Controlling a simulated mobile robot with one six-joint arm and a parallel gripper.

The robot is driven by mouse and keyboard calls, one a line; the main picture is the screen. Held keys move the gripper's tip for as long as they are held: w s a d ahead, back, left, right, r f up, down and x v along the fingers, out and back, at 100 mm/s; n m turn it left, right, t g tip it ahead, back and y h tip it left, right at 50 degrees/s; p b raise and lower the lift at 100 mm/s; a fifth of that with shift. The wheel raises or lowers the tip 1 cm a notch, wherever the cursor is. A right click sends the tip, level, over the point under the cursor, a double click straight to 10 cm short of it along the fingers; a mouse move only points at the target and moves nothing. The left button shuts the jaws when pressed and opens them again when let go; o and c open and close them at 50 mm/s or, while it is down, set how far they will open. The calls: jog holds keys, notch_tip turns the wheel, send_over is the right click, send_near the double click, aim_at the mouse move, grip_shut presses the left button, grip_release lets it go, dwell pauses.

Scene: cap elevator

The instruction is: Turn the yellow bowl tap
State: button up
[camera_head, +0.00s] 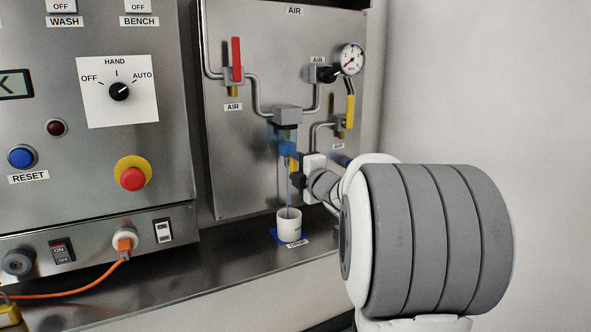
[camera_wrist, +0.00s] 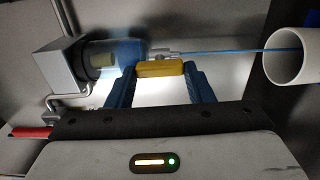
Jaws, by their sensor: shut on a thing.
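The yellow bowl tap (camera_wrist: 160,69) sits between the two blue fingers of my gripper (camera_wrist: 159,76) in the wrist view, and the fingers are closed on it. In the head view the yellow tap (camera_head: 295,163) shows partly, below the clear blue-tinted bowl (camera_head: 289,143), with my gripper (camera_head: 296,170) at it from the right. The bowl hangs under a grey block (camera_head: 286,115). A thin blue stream or tube runs from the tap to a white cup (camera_head: 289,224). The far side of the tap is hidden.
The white cup stands on a blue mat (camera_head: 275,236) on the ledge. A red lever (camera_head: 237,59), a gauge (camera_head: 350,59) and another yellow handle (camera_head: 350,110) are on the steel panel. A control panel with a red button (camera_head: 132,178) is at left.

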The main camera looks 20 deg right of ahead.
jog(key=o, duration=1)
jog(key=s+p, duration=0.1)
jog(key=s, duration=0.6)
jog(key=shift+s, duration=0.4)
jog(key=shift+d, duration=0.1)
